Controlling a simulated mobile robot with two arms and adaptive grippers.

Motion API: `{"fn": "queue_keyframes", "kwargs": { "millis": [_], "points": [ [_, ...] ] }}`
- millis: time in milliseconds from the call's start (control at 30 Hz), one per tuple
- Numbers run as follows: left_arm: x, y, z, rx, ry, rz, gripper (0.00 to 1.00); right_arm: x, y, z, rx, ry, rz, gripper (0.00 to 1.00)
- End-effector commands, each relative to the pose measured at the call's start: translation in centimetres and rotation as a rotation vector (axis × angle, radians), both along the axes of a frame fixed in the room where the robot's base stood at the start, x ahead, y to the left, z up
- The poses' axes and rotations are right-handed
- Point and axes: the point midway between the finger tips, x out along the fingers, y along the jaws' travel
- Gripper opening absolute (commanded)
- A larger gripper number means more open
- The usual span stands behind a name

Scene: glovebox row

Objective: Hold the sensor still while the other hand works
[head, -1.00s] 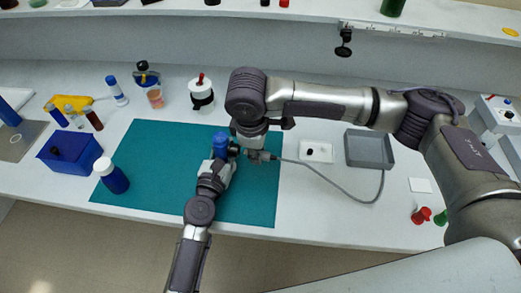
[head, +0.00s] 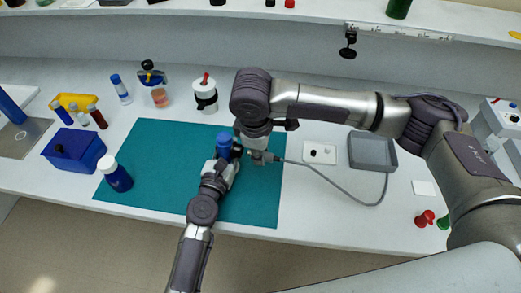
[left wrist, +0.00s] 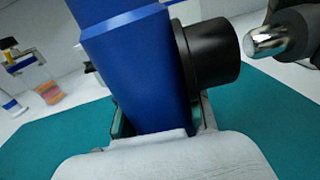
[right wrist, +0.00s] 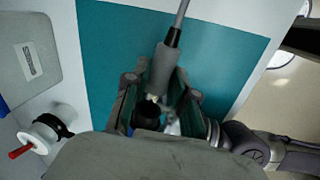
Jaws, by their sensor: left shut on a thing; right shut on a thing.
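The blue sensor (head: 223,141) stands upright above the teal mat (head: 150,150). My left gripper (head: 224,164) is shut on it; the blue body fills the left wrist view (left wrist: 140,70). A black round port (left wrist: 215,52) sticks out of its side. My right gripper (head: 260,153) is shut on the grey cable plug (right wrist: 162,72), right of the sensor. In the left wrist view the plug's metal tip (left wrist: 268,40) faces the port, with a small gap between them. The tip is partly hidden between the fingers in the right wrist view.
The cable (head: 340,197) runs right, near a grey tray (head: 372,165) and a white plate (head: 320,152). A blue-bodied bottle (head: 118,181) and blue box (head: 72,160) stand left. A white container (head: 205,100) stands behind the mat. The mat's front is mostly clear.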

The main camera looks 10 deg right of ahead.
Motion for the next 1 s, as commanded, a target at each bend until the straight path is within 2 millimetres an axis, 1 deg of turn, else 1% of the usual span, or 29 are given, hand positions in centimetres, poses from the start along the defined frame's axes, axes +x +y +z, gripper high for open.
{"fn": "queue_keyframes", "kwargs": {
  "millis": [533,1000],
  "points": [
    [0.0,0.0,0.0,0.0,0.0,0.0,0.0,0.0,0.1,0.1,0.001,0.0,0.0,0.0],
    [0.0,0.0,0.0,0.0,0.0,0.0,0.0,0.5,1.1,0.1,0.0,0.0,0.0,0.0]
  ]
}}
